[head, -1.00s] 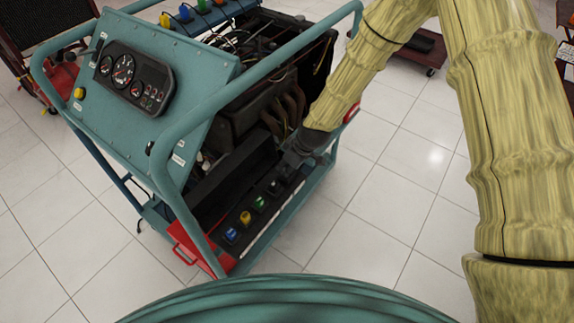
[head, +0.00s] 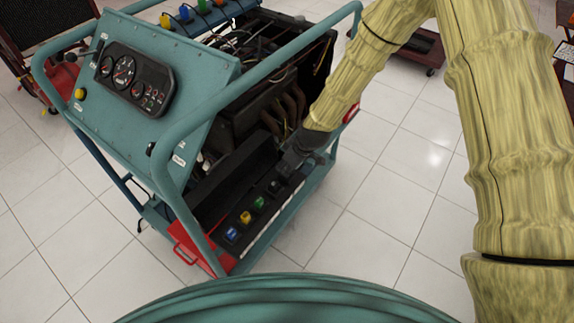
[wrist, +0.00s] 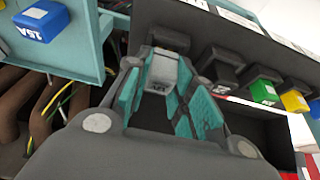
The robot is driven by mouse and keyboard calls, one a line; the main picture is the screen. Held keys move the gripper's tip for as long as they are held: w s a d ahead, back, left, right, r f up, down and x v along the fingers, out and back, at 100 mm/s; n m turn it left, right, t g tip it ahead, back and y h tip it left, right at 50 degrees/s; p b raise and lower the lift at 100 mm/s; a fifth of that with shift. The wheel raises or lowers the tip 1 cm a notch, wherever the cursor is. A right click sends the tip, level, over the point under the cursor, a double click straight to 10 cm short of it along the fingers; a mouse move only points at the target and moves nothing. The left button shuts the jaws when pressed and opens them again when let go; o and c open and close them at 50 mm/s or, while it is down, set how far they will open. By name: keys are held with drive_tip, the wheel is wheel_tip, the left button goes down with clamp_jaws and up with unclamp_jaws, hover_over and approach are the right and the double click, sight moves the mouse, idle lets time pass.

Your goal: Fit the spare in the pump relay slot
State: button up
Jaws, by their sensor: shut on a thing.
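My gripper (head: 287,168) is at the far end of the relay row, low on the engine trainer's side. In the wrist view, its teal-padded fingers (wrist: 168,100) are shut on a grey block-shaped relay (wrist: 162,72), the spare by its look. The relay is against a dark socket (wrist: 170,40) in the black relay panel (wrist: 190,20); I cannot tell whether it is seated. Along the panel are a black relay (wrist: 221,66), a green one (wrist: 263,91), a yellow one (wrist: 293,101) and a blue one (head: 231,234). My fingers hide the slot in the head view.
A teal tube frame (head: 215,105) surrounds the engine, with a gauge panel (head: 133,78) on it. A red part (head: 190,243) is at the near end of the row. Coloured fuses, including a blue 15A one (wrist: 41,20), stand on a teal shelf. Open tiled floor is at right.

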drive_tip(key=shift+f+b, duration=0.3)
drive_tip(key=shift+f, duration=0.25)
idle(0.9)
drive_tip(key=o, duration=1)
drive_tip(key=shift+r, duration=0.1)
drive_tip(key=shift+r+p, duration=2.4)
drive_tip(key=shift+r, duration=1)
